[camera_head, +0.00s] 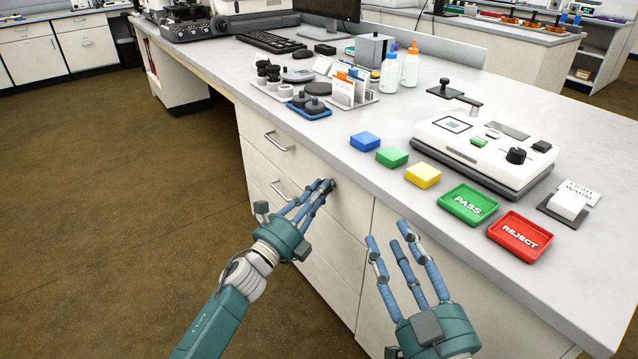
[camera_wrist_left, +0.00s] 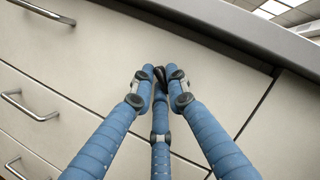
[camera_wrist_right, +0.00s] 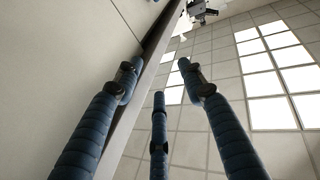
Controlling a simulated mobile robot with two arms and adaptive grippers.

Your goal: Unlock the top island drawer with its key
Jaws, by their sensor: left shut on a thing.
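The top island drawer (camera_head: 300,155) is closed, with a metal bar handle (camera_head: 279,142) on its pale front. My left gripper (camera_head: 326,184) has its fingertips at the right part of that front, under the countertop edge. In the left wrist view, the left fingers (camera_wrist_left: 160,80) are closed around a small dark piece, seemingly the key (camera_wrist_left: 161,76). The fingertips hide most of it and the lock, so I cannot tell how far in it sits or its turn angle. My right gripper (camera_head: 395,240) is open and empty beside the cabinet front, also seen in the right wrist view (camera_wrist_right: 157,75).
Blue, green and yellow blocks (camera_head: 392,157), a green PASS tray (camera_head: 468,204) and a red REJECT tray (camera_head: 520,237) lie near the counter edge. A white instrument (camera_head: 485,150) stands behind them. Lower drawers (camera_head: 268,185) are closed. The floor to the left is clear.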

